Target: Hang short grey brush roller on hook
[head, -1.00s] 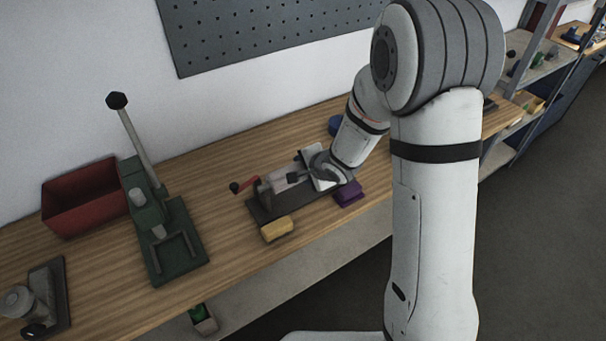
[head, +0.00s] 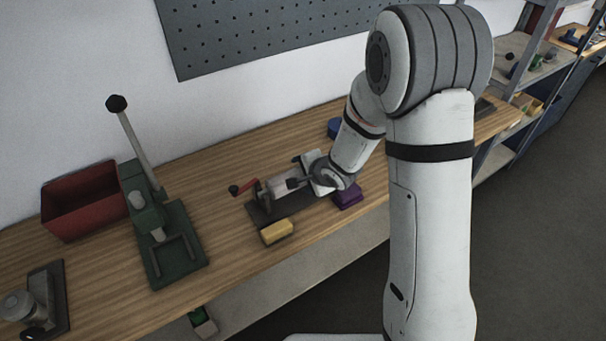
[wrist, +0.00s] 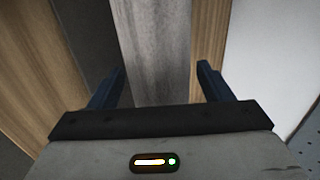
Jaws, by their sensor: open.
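A grey roller-like body (head: 283,188) sits in a dark-based device on the wooden bench in the head view. It looks like the short grey brush roller, but its bristles cannot be made out. My gripper (head: 298,183) is at its right end, partly hidden by my wrist. In the wrist view a long mottled grey surface (wrist: 158,45) runs between the two dark blue fingers of my open gripper (wrist: 162,85), with a gap visible at the right finger. No hook can be made out.
A green lever press (head: 172,235) and a red bin (head: 85,200) stand left. A grey pegboard (head: 260,35) hangs behind.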

